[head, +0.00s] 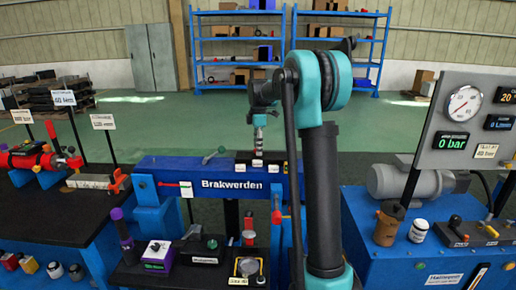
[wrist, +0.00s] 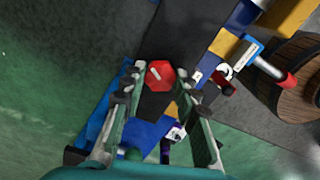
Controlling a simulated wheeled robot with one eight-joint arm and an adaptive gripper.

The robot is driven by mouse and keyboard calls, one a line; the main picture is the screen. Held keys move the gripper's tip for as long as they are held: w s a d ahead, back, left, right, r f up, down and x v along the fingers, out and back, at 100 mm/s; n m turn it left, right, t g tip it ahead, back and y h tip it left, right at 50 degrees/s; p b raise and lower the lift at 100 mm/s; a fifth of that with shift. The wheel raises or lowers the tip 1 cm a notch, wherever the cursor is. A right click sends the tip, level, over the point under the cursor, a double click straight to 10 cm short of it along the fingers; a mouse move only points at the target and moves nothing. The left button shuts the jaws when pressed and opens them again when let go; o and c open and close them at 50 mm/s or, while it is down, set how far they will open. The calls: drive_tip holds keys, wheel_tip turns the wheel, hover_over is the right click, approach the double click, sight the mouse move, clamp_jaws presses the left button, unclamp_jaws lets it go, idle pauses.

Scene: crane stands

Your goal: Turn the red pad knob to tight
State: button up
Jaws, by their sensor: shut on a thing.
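The red knob (wrist: 160,74) shows in the wrist view as a roughly six-sided red cap with a pale pointer line across its top. It sits at the end of a dark block. My gripper (wrist: 161,77) has a fingertip on each side of the knob and is shut on it. In the head view my gripper (head: 259,122) points down at the top of the blue beam (head: 224,168) marked Brakwerden. The red knob cannot be made out there. Any tight marking is too small to read.
Small white labels (head: 257,163) stand along the beam top. A gauge panel (head: 470,118) reading 0 bar stands at the right. A black bench with red fittings (head: 40,158) is at the left. In the wrist view, a red-tipped lever (wrist: 288,80) and a round wooden piece (wrist: 295,85) lie right of the knob.

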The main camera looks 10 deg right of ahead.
drive_tip(key=shift+m, duration=0.3)
drive_tip(key=m, duration=1.3)
drive_tip(key=shift+m, duration=0.4)
drive_tip(key=m, duration=1.4)
drive_tip(key=o, duration=1.2)
drive_tip(key=shift+c, duration=0.2)
